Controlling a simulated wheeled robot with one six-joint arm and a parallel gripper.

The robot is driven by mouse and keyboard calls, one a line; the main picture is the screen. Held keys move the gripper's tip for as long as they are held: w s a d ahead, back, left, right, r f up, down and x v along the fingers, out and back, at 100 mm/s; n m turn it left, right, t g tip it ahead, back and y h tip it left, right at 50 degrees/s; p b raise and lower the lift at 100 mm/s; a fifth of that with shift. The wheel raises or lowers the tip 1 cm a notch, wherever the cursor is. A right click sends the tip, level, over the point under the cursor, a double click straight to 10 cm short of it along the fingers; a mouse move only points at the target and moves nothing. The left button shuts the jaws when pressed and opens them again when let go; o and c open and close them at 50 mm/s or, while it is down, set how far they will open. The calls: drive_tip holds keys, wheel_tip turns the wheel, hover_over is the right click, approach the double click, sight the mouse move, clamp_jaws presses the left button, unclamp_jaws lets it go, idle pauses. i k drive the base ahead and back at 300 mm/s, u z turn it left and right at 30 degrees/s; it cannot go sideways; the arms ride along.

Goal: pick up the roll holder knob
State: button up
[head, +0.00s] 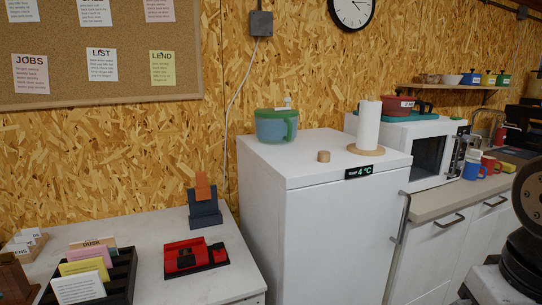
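A small, short wooden cylinder (323,156), which looks like the roll holder knob, stands on the top of the white fridge (300,165), near its front edge. To its right, a white paper roll (369,124) stands upright on a round wooden base (366,150). The knob is apart from the base, and nothing covers it. My gripper is not in view; only dark and grey parts of my arm show at the right edge.
A teal pot (276,125) with a green rim stands behind the knob on the fridge top. A white microwave (428,150) is to the right. A lower table at left holds a red and black item (190,257) and a card tray (122,275). The fridge top's front left is clear.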

sight(324, 156)
drive_tip(key=u, duration=0.15)
drive_tip(key=i, duration=1.15)
drive_tip(key=z, duration=0.5)
